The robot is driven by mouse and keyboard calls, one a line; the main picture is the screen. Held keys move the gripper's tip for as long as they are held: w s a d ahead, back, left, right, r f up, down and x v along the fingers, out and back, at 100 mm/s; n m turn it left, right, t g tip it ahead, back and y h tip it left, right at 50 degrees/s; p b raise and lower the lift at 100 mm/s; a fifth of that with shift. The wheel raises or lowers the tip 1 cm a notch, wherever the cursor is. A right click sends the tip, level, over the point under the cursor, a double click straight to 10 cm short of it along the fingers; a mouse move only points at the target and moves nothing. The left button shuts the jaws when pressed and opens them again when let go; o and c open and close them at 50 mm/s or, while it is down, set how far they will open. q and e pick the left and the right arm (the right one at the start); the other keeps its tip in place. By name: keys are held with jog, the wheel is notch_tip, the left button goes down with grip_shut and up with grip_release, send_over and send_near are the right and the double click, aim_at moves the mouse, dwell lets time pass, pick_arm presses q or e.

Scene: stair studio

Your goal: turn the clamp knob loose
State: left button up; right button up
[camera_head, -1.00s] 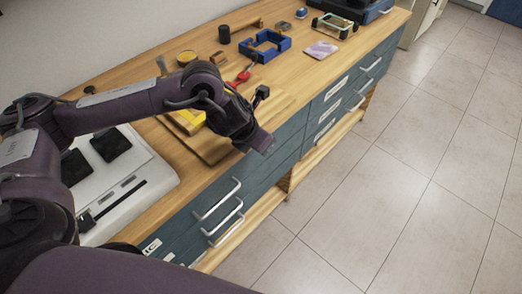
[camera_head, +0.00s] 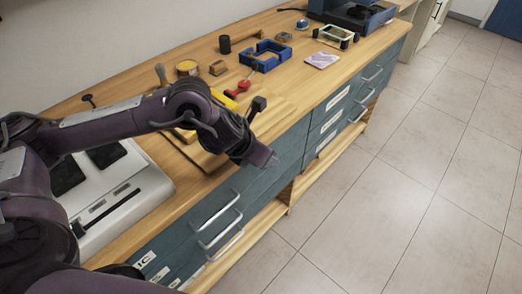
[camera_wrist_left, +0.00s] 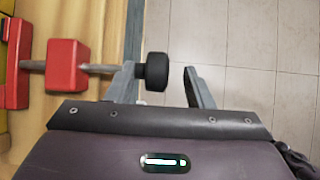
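In the left wrist view, a red clamp part (camera_wrist_left: 67,66) lies at the left, over the wooden bench. A metal rod (camera_wrist_left: 100,69) runs from it to a black knob (camera_wrist_left: 154,72) that sticks out past the bench edge, over the floor. My left gripper (camera_wrist_left: 161,77) is open, with one finger on each side of the knob. The knob is close to the left finger, and I cannot tell whether they touch; a gap shows at the right finger. My right gripper is not in view.
A wooden board (camera_head: 205,158) lies under my arm on the bench. A white device (camera_head: 125,195) stands to the left. A blue frame (camera_head: 262,62) and several small items lie farther back. Drawer handles (camera_head: 218,212) stick out below the gripper; the floor in front is clear.

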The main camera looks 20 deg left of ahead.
pick_arm(q)
jog(key=shift+w+r, duration=0.1)
dwell(0.3)
jog(key=shift+a+r, duration=0.1)
jog(key=shift+r, duration=0.1)
jog(key=v, duration=0.7)
jog(key=shift+s, duration=0.25)
jog(key=shift+r, duration=0.1)
